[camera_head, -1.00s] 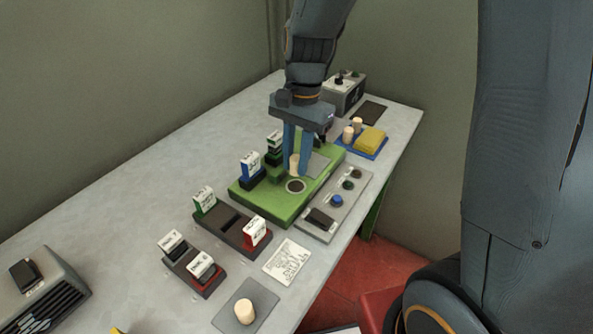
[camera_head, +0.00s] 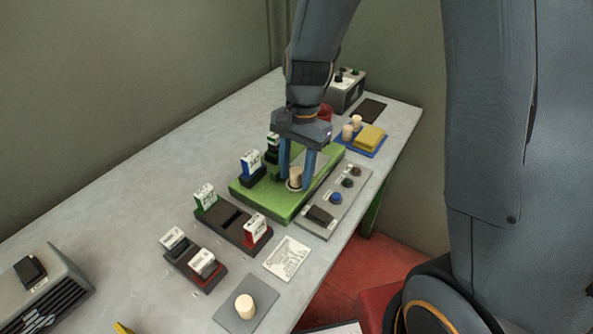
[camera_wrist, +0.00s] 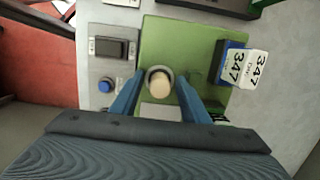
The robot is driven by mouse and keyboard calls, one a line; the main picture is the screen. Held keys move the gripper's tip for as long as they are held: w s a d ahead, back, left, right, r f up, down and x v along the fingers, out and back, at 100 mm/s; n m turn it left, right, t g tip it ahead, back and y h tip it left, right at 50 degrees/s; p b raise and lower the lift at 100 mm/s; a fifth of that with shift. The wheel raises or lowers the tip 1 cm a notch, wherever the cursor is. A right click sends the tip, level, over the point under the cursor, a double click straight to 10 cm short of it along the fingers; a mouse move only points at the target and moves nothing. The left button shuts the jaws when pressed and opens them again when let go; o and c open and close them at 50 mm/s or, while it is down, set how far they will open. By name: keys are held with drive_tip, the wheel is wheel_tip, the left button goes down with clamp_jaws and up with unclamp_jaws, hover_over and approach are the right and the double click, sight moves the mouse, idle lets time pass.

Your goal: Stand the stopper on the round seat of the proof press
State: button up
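The pale cork stopper (camera_head: 295,174) stands upright on the round seat (camera_head: 294,190) of the green proof press (camera_head: 262,207). In the wrist view the stopper (camera_wrist: 161,84) shows within the ring of the seat (camera_wrist: 157,68), close to its middle. My gripper (camera_head: 296,181) is low over the press with one blue finger on each side of the stopper. In the wrist view my gripper (camera_wrist: 160,76) is open, with a gap between each finger and the stopper. Part of the seat is hidden behind the stopper.
A blue stamp block (camera_head: 250,165) stands on the press to the left of my gripper. A grey control strip (camera_head: 348,190) with a blue button lies on the right. Another stopper (camera_head: 245,306) stands on a grey pad in front. A blue tray with a yellow block (camera_head: 370,137) is behind.

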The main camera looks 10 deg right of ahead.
wheel_tip(320, 180, up, 12)
drive_tip(key=w+d+b, duration=0.1)
drive_tip(key=b, duration=0.1)
drive_tip(key=s+d+f+n+t, duration=0.1)
drive_tip(key=s+d+f+n, duration=0.3)
drive_tip(key=s+d+f+n+t+h, duration=0.1)
drive_tip(key=s+d+f+n, duration=0.2)
drive_tip(key=s+f+n, duration=0.1)
drive_tip(key=shift+s+d+f, duration=0.3)
drive_tip(key=shift+d, duration=0.05)
drive_tip(key=shift+s+d+f+n, duration=0.25)
drive_tip(key=shift+s+d+n, duration=0.05)
drive_tip(key=shift+n, duration=0.2)
